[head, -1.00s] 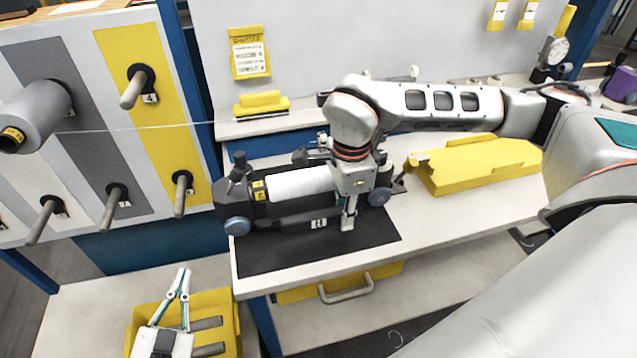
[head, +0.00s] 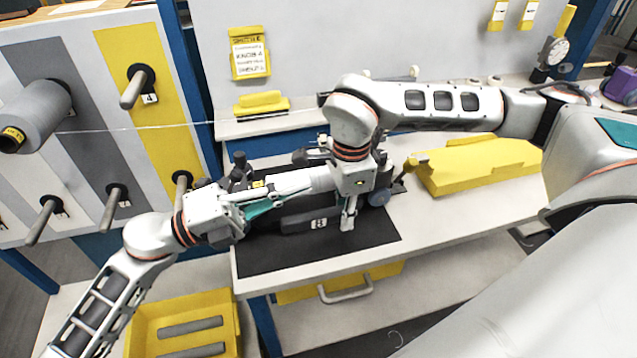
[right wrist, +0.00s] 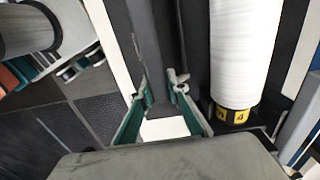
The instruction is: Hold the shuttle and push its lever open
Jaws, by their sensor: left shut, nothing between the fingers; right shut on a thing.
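The shuttle (head: 296,222) is a dark frame with a white-wound bobbin (head: 318,178), lying on the black mat (head: 275,258). My right gripper (head: 348,215) points down at its near side. In the right wrist view its green-edged fingers (right wrist: 158,112) are shut on a dark bar of the shuttle (right wrist: 145,45), beside the bobbin (right wrist: 243,50). My left gripper (head: 285,195) comes in from the left, shut and empty, its fingers over the shuttle's left part. I cannot tell whether they touch it. The left wheel is hidden. I cannot clearly make out the lever.
A yellow tray (head: 232,320) with grey rods is at lower left. A yellow block-shaped holder (head: 480,165) stands right of the shuttle. A peg panel (head: 150,50) with a grey spool (head: 38,110) is at left; a thread runs from it. The bench front right is clear.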

